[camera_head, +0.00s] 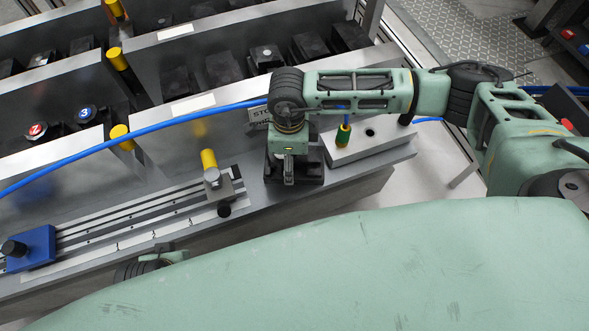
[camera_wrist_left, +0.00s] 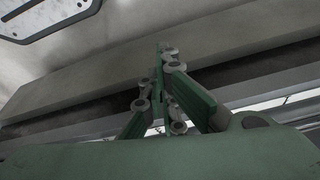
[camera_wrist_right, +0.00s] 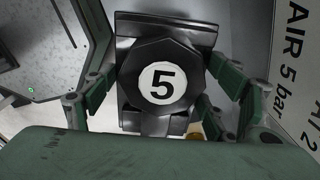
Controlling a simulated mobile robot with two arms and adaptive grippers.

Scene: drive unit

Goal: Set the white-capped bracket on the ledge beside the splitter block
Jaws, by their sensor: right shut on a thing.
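The bracket is a black part with a round white cap marked 5 (camera_wrist_right: 163,83), seen face-on in the right wrist view. My right gripper (camera_wrist_right: 165,92) is shut around it, one finger at each side. In the head view the right gripper (camera_head: 289,160) points down and the bracket's dark base (camera_head: 306,174) shows beneath it, over the grey ledge (camera_head: 260,200). I cannot tell whether the base touches the ledge. The grey splitter block (camera_head: 372,142) stands close to its right. My left gripper (camera_wrist_left: 163,50) is shut and empty; little of it shows in the head view.
A blue hose (camera_head: 150,122) runs behind the right gripper. A yellow-topped clamp (camera_head: 212,170) sits on the rails to the left, and a blue block (camera_head: 32,246) is at their far left end. Grey partitions with black parts stand behind. A green-collared plug (camera_head: 343,134) rises from the splitter block.

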